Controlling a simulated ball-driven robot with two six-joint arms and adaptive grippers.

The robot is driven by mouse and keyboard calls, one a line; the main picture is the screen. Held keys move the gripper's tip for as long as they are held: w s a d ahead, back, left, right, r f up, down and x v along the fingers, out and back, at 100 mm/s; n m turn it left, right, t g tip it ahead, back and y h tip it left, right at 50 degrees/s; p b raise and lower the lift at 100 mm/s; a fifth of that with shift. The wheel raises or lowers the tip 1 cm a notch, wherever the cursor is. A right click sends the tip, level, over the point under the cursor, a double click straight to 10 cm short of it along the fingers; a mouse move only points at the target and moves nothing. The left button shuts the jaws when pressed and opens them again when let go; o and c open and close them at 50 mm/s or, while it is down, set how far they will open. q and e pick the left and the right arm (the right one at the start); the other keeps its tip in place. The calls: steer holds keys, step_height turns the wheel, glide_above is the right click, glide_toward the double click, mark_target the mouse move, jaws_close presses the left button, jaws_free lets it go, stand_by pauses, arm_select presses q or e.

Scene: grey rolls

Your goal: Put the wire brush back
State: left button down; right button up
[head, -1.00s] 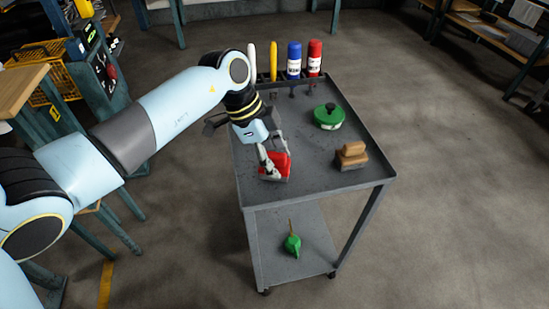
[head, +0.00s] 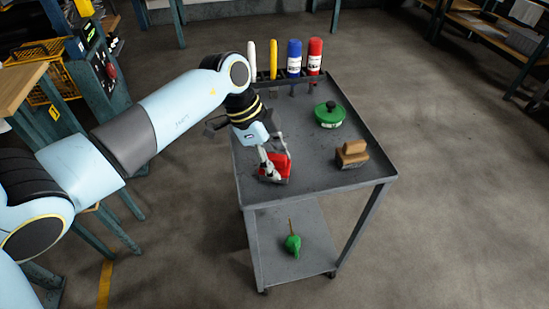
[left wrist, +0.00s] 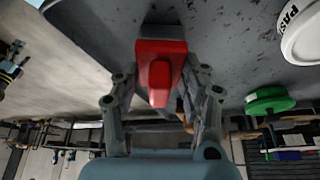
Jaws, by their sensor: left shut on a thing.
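My left gripper (head: 274,164) is over the front left part of the cart's grey top. It is shut on a red block-like tool with a grey lower edge (head: 280,173), which I take to be the wire brush. In the left wrist view the red tool (left wrist: 160,70) sits between the two fingers (left wrist: 163,105), close to the grey surface. I cannot tell whether it touches the top. A brown wooden-handled block with a grey base (head: 351,154) stands to the right on the cart. My right gripper is not in view.
The cart top (head: 310,170) has a raised rim. A green round tin with a dark knob (head: 330,115) stands behind. A rack at the back holds white, yellow, blue (head: 294,58) and red (head: 314,57) items. A green object (head: 292,243) lies on the lower shelf.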

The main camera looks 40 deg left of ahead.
arm_select(q)
steer(key=c, duration=0.6)
jaws_free()
steer(key=shift+a+r, duration=0.15)
steer(key=shift+r, duration=0.15)
steer(key=v, duration=1.1)
steer(key=shift+s+r, duration=0.1)
steer(key=shift+r, duration=0.1)
